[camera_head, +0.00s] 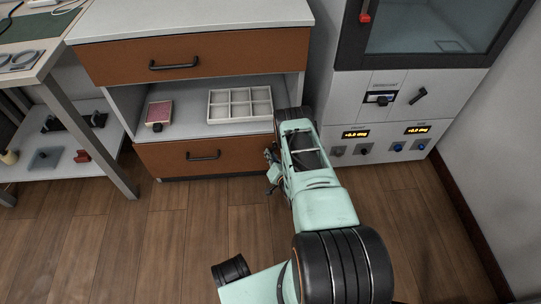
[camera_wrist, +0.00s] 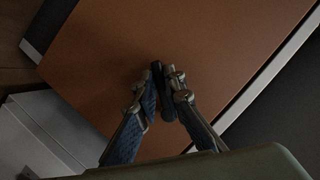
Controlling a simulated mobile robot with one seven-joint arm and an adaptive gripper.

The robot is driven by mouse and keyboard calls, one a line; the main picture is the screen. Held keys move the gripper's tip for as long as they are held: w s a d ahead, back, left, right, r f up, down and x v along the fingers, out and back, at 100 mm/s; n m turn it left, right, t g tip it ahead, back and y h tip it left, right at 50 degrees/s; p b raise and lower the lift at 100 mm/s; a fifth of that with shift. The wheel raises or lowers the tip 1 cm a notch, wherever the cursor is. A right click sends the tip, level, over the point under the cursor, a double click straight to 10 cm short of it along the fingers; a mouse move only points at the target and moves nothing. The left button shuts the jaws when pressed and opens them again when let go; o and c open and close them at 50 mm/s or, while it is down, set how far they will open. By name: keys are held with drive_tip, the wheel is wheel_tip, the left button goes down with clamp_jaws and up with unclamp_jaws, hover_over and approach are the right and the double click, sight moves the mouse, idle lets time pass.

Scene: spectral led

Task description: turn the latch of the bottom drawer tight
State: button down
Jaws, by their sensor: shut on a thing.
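The bottom drawer (camera_head: 168,161) has an orange-brown front with a black bar handle (camera_head: 203,155), and it looks closed. My gripper (camera_head: 271,167) is at the right end of this drawer front. In the wrist view the drawer front (camera_wrist: 220,50) fills the middle at a slant. There my gripper (camera_wrist: 162,88) has its two fingers closed around a small dark latch (camera_wrist: 156,69) on the front. Most of the latch is between the fingers. In the head view the latch is hidden by my arm and gripper. How far it is turned cannot be told.
Above is an open shelf with a white divided tray (camera_head: 240,104) and a small pink-topped box (camera_head: 158,114). A top drawer (camera_head: 190,57) is above that. A white cabinet with displays (camera_head: 385,132) stands close on the right. The wooden floor (camera_head: 150,235) in front is clear.

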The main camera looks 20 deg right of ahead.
sight(266, 133)
drive_tip(key=shift+w+r, duration=0.1)
drive_tip(key=c, duration=2)
unclamp_jaws()
drive_tip(key=r, duration=0.9)
drive_tip(key=shift+w+a+r, duration=0.15)
drive_tip(key=shift+a+r, duration=0.1)
drive_tip(key=shift+r, duration=0.35)
drive_tip(key=shift+d+f, duration=0.15)
